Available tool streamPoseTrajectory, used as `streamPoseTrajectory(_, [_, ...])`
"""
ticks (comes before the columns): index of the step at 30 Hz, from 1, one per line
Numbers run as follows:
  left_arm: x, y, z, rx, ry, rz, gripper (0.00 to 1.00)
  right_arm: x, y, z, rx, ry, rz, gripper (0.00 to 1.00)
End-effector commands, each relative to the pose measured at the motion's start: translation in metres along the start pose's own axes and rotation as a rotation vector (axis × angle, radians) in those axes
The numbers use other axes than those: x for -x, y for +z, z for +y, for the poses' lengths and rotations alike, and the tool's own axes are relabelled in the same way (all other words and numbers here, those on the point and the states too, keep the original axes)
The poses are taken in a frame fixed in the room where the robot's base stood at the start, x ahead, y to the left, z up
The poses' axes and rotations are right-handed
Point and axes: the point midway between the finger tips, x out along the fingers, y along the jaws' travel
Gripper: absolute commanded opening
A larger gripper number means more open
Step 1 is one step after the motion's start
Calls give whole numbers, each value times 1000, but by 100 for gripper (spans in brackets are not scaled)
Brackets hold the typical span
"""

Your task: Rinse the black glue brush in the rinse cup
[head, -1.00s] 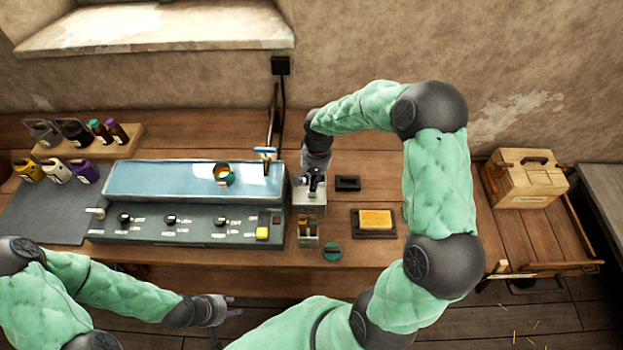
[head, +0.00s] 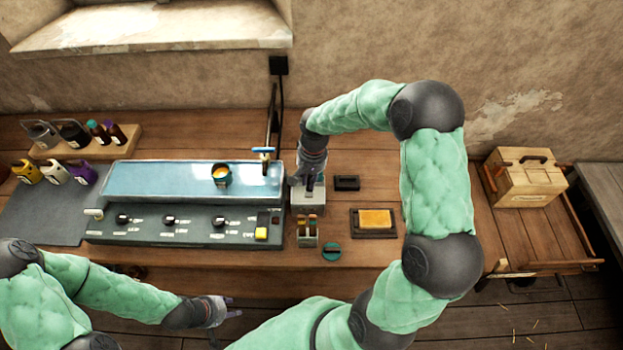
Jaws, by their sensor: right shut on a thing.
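My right gripper (head: 309,180) points down over a pale grey square container (head: 308,202), which looks like the rinse cup. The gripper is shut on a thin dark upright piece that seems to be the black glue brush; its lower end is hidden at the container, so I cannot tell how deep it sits. My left gripper (head: 228,311) is low in front of the bench, away from these things. Its fingers look apart and empty.
A small holder (head: 307,238) with coloured handles stands in front of the container. A yellow sponge (head: 375,219), a black block (head: 347,183) and a teal lid (head: 332,252) lie to the right.

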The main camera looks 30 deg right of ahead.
Motion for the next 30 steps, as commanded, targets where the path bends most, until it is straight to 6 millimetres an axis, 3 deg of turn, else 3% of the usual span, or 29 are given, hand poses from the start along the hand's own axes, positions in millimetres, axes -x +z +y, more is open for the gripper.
streamPoseTrajectory(11, [2,0,1,0,0,0,40,4,0,0,-1,0,0,0])
streamPoseTrajectory(30, [26,1,9,0,0,0,40,42,2,-3,0,0,0,0])
